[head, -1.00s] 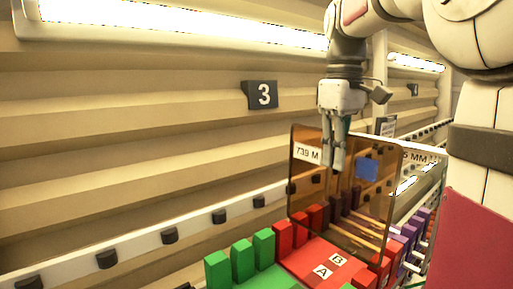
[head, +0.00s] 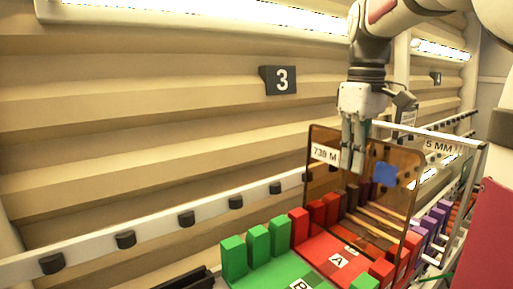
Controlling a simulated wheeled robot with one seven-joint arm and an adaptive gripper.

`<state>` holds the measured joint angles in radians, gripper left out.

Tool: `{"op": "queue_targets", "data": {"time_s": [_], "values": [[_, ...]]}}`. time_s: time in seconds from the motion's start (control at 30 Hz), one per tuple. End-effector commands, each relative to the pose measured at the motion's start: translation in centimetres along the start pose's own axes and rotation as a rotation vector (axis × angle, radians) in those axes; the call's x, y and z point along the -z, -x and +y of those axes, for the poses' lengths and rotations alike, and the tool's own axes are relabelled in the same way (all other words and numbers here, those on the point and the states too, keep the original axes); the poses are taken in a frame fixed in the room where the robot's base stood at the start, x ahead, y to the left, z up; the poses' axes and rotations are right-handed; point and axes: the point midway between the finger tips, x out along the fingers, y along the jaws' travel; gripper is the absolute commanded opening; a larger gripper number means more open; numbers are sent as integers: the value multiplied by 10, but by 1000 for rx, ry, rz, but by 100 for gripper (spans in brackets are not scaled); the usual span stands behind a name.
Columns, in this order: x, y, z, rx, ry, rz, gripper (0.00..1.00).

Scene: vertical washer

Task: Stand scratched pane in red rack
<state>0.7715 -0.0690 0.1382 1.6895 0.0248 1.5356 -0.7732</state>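The pane (head: 335,184) is a see-through amber-brown sheet with a white label reading "739 M" and a blue patch (head: 385,174). I cannot tell whether the pane's lower edge touches the rack. No scratch can be made out.
A green rack (head: 259,276) with green blocks adjoins the red one at the front left. Purple blocks (head: 432,222) stand at the right. A pale rail (head: 213,214) with black pads runs behind.

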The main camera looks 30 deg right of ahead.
Motion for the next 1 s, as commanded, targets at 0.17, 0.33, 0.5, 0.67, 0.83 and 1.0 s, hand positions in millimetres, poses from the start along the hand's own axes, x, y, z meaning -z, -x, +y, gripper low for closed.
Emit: {"op": "queue_targets", "data": {"time_s": [0.17, 0.33, 0.5, 0.67, 0.83, 1.0], "values": [[0, -5, 0, -2, 0, 2, 0], [0, -10, 0, -2, 0, 2, 0], [0, -16, 0, -2, 0, 2, 0], [0, -21, 0, -1, 0, 1, 0], [0, -26, 1, -2, 0, 2, 0], [0, -31, 0, -1, 0, 1, 0]]}}
